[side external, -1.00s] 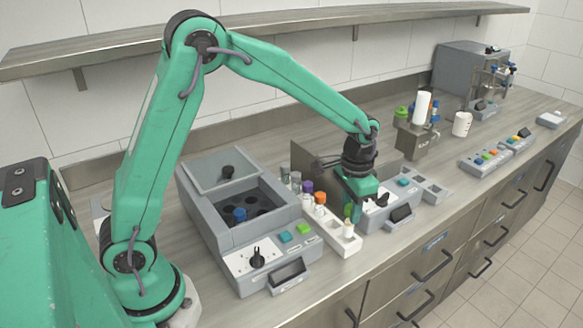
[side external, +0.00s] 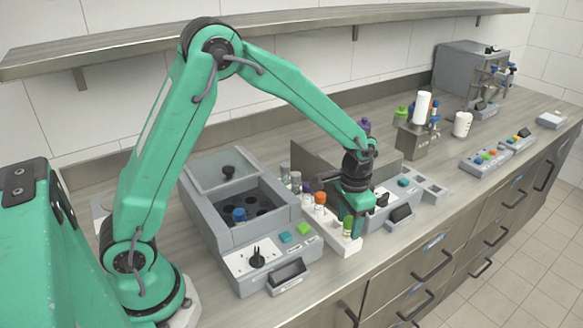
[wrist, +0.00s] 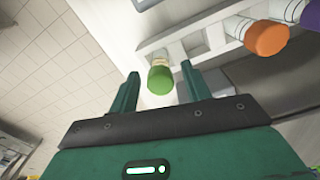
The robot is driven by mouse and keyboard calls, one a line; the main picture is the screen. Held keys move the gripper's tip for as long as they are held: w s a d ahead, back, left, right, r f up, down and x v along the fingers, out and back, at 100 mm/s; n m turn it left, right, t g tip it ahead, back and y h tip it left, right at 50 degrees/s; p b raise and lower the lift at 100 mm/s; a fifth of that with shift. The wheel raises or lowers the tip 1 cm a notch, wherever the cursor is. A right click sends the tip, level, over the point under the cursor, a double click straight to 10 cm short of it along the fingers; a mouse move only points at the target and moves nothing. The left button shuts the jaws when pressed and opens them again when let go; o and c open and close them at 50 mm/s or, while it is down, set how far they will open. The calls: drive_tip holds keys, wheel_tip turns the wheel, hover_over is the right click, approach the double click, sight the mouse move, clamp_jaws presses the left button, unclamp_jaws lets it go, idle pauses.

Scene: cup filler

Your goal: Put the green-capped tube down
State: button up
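The green-capped tube (side external: 348,224) stands at the near end of the white rack (side external: 346,247) in the side view. In the wrist view its green cap (wrist: 160,81) faces me, and its body reaches up into the end of the rack. My gripper (side external: 357,227) is low over that end of the rack. In the wrist view the fingers of my gripper (wrist: 160,72) are spread on both sides of the cap, with a visible gap on each side. The tube's lower end is hidden in the rack.
An orange-capped tube (side external: 320,199) and a purple-capped tube (side external: 306,190) stand farther along the rack. A grey lidded machine (side external: 207,225) is to the left, and a grey device (side external: 403,214) is close on the right. The counter's front edge is near.

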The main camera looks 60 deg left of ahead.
drive_tip(key=shift+r, duration=0.2)
wheel_tip(320, 180, up, 12)
idle(0.8)
idle(0.5)
drive_tip(key=s+a+r+n+t, duration=0.1)
drive_tip(key=s+a+r+t, duration=0.1)
drive_tip(key=s, duration=0.9)
drive_tip(key=s+a+r+n+t, duration=0.1)
drive_tip(key=s+a+r+t, duration=0.2)
drive_tip(key=s, duration=0.8)
drive_tip(key=shift+a+r+n+t, duration=0.3)
drive_tip(key=shift+a+r, duration=0.2)
drive_tip(key=shift+a, duration=0.1)
